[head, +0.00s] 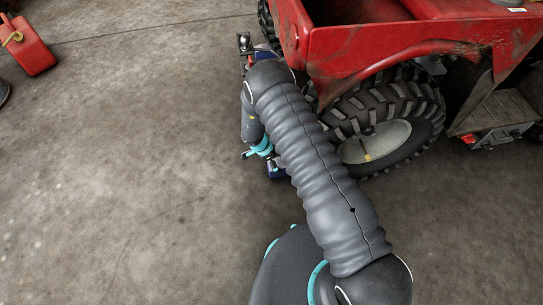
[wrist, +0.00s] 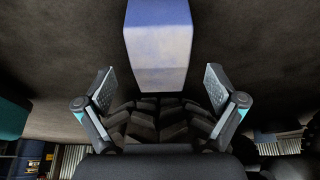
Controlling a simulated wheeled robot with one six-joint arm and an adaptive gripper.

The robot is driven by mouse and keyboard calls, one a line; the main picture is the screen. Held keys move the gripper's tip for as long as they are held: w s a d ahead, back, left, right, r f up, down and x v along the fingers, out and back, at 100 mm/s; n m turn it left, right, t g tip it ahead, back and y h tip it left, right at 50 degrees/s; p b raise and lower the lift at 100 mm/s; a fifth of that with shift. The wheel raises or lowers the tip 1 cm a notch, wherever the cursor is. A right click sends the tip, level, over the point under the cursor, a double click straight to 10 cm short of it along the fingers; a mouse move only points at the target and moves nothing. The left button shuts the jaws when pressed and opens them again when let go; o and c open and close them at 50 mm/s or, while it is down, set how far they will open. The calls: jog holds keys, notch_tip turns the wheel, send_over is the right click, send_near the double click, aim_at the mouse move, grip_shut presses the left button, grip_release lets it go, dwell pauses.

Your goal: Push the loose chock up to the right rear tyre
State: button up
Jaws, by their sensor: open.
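The right rear tyre (head: 395,100) of the red quad is a knobbly black tyre with a pale hub, partly behind my arm in the head view. Its tread (wrist: 158,122) also fills the lower middle of the wrist view. A faded blue block (wrist: 158,45), which looks like the loose chock, lies in the upper middle of the wrist view. Its near edge meets the tread in the picture; I cannot tell whether they touch. My gripper (wrist: 160,92) is open, its fingers apart on either side of the tread, the block between and beyond them. In the head view my arm hides most of this.
The quad's red body (head: 400,40) overhangs the tyre, with a footwell (head: 500,110) to its right. A red fuel can (head: 30,45) stands at the far left. The concrete floor (head: 120,160) left of my arm is clear.

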jog(key=shift+x, duration=1.35)
jog(key=c, duration=1.5)
jog(key=shift+w+d+r, duration=0.1)
jog(key=shift+w+d, duration=0.05)
jog(key=shift+d, duration=1.1)
jog(key=shift+w+d, duration=0.15)
jog(key=shift+d, duration=1.1)
jog(key=shift+c, duration=0.2)
jog(key=shift+w+d+r, duration=0.1)
jog(key=shift+w+d, duration=0.15)
jog(key=shift+d, duration=0.5)
jog(key=o, duration=1.5)
jog(key=shift+w, duration=0.1)
